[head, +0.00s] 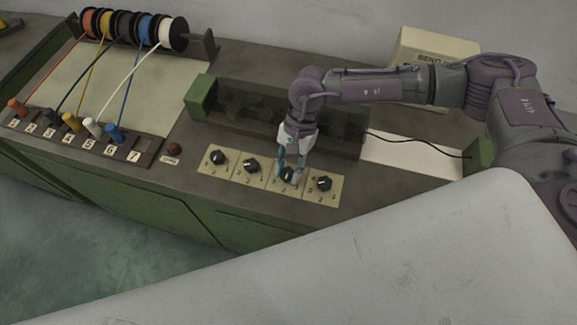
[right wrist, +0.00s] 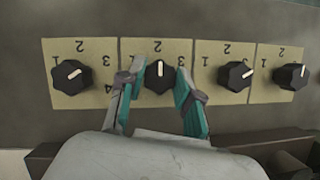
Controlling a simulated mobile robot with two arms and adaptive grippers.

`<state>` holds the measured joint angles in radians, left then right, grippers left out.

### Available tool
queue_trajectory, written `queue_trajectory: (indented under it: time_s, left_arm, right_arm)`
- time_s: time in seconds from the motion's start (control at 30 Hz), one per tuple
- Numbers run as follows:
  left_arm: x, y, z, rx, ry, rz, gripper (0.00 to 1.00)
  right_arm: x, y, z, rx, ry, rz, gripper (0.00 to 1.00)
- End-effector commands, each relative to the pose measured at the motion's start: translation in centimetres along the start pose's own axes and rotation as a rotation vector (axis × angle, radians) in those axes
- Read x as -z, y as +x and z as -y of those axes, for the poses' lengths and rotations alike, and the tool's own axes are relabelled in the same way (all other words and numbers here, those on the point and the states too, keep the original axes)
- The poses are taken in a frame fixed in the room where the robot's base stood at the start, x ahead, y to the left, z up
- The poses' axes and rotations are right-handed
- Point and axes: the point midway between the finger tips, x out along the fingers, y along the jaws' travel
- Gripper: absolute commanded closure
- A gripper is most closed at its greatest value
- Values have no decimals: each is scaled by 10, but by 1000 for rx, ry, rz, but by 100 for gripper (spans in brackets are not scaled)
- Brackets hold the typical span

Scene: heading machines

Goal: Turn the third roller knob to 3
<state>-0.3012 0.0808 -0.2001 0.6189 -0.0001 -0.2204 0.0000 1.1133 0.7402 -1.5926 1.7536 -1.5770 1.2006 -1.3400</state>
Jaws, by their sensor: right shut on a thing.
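Four black roller knobs stand in a row on beige numbered plates in the head view. My right gripper (head: 289,168) is at the third roller knob (head: 287,175), counted from the left. In the right wrist view the row is seen from the opposite side, and this knob (right wrist: 159,75) is second from the left. The teal fingers of the gripper (right wrist: 158,88) are shut on it, one on each side. Its white mark points at the 2 on its plate (right wrist: 140,50). My left gripper is not in view.
The first knob (head: 217,157), second knob (head: 251,165) and fourth knob (head: 323,183) stand close by. A dark roller housing (head: 265,110) with green ends lies behind them. A red button (head: 173,149), a numbered plug strip (head: 85,140) and wire spools (head: 135,27) are left.

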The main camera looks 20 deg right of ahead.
Motion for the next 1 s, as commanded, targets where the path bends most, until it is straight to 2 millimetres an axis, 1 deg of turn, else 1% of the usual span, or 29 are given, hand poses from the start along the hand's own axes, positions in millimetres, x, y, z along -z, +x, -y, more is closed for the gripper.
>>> queue_trajectory:
  time_s: [0.27,0.47,0.77,1.0]
  left_arm:
    - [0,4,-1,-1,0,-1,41]
    - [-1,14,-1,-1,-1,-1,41]
    - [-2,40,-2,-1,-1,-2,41]
    - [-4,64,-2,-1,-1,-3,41]
  right_arm:
    - [1,0,0,14,32,0,100]
    - [2,2,-1,54,123,0,100]
    - [2,4,-2,154,364,-1,100]
    - [2,4,-3,242,570,-1,100]
